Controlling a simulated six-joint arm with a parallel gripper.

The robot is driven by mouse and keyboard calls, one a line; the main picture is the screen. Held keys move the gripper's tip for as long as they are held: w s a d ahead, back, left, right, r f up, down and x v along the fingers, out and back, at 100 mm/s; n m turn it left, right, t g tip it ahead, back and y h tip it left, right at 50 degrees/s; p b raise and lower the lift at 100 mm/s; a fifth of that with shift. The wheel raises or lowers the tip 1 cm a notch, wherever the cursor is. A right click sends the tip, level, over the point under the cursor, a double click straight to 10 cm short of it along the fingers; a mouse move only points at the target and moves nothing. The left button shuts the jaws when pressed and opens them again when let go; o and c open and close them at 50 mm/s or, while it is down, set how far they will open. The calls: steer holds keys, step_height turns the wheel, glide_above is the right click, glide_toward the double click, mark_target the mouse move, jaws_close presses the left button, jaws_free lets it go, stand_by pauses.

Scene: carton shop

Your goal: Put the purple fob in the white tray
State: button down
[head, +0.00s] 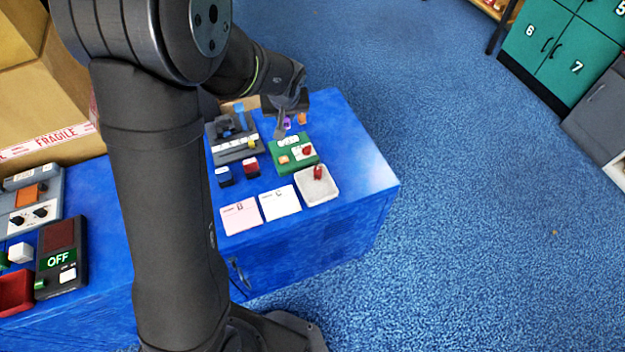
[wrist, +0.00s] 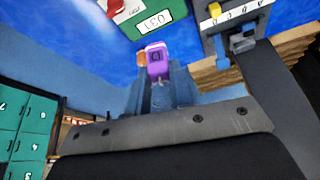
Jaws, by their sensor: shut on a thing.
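The purple fob (wrist: 157,62) is between my fingertips in the wrist view, its marked face showing. In the head view a bit of the purple fob (head: 287,124) shows beside the fingers. My gripper (head: 283,125) is shut on it above the far part of the blue table; its fingers also show in the wrist view (wrist: 158,82). I cannot tell whether the fob is clear of the table. The white tray (head: 329,196) stands near the table's front right edge, apart from the gripper. A red item (head: 318,172) is in the tray.
An orange item (head: 302,118) is close beside the fob. The green panel (head: 283,164) with red and orange items lies between gripper and tray. A grey device (head: 235,155) is to the left. Pink (head: 241,216) and white (head: 280,203) cards lie left of the tray.

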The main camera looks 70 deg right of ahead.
steer(key=s+a+f+m+g, duration=0.1)
steer(key=s+a+m, duration=0.2)
steer(key=s+a, duration=0.65)
steer(key=s+a+m+g, duration=0.25)
steer(key=s+a, duration=0.35)
steer(key=s, duration=0.7)
steer(key=shift+m+t+h, duration=0.3)
steer(key=shift+m+t, duration=0.05)
steer(key=shift+t, duration=0.1)
steer(key=w+d+f, duration=0.1)
steer(key=w+f, duration=0.1)
steer(key=w, duration=0.1)
steer(key=w+d+f, duration=0.2)
steer(key=w, duration=0.1)
steer(key=w+d+f, duration=0.1)
steer(key=w+f, duration=0.2)
steer(key=w, duration=0.1)
steer(key=shift+d, duration=0.4)
glide_above(313, 198)
steer(key=shift+f, duration=2.05)
steer(key=shift+f, duration=0.1)
steer(key=c, duration=1.3)
jaws_free()
